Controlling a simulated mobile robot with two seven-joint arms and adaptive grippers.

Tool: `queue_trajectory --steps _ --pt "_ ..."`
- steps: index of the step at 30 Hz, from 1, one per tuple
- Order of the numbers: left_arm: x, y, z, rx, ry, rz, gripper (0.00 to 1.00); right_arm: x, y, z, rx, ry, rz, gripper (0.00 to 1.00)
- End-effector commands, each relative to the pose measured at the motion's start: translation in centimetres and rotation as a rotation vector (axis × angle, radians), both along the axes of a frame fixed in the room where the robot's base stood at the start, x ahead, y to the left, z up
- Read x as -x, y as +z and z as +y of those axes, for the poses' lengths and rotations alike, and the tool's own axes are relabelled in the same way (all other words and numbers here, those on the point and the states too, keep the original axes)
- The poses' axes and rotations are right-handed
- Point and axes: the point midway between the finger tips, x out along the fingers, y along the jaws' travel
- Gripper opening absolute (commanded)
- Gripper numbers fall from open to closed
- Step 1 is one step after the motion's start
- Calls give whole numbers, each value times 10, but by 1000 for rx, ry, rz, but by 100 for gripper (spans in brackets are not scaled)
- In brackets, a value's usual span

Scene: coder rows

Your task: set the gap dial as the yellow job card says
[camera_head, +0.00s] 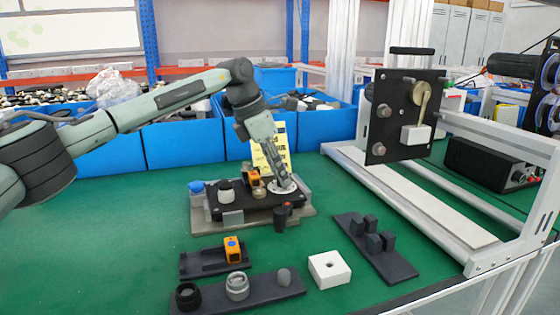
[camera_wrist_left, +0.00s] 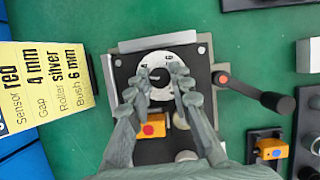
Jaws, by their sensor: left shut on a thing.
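The gap dial is a white disc (camera_wrist_left: 178,41) with a dark knob (camera_wrist_left: 158,77) at its middle, on a black plate; marks on it are too small to read. The disc also shows in the head view (camera_head: 291,188). My left gripper (camera_wrist_left: 158,79) reaches down over the dial, fingers either side of the knob and shut on it. In the head view the left gripper (camera_head: 283,186) hides part of the dial. The yellow job card (camera_wrist_left: 45,82) reads sensor red, gap 4 mm, roller silver, bush 6 mm. It stands behind the plate in the head view (camera_head: 283,140). My right gripper is out of view.
An orange sensor block (camera_wrist_left: 152,126) sits on the plate beside the fingers. A black crank arm (camera_wrist_left: 262,97) juts out at the plate's side. Another orange block (camera_head: 234,249), dark trays and a white block (camera_head: 329,269) lie in front. A framed stand (camera_head: 405,115) is at right.

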Motion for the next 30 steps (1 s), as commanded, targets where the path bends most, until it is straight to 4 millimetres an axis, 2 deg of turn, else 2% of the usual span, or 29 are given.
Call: queue_trajectory --steps 1,3,9,19,30 --pt "-1 3 0 3 -41 2 0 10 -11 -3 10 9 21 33" --pt "-2 3 0 2 -105 0 0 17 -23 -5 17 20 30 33" --pt "-3 1 0 2 -267 -2 0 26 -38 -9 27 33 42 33" --pt "-3 1 0 1 -441 -3 0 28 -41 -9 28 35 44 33" --pt "-4 1 1 0 -493 -3 0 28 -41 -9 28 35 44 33"
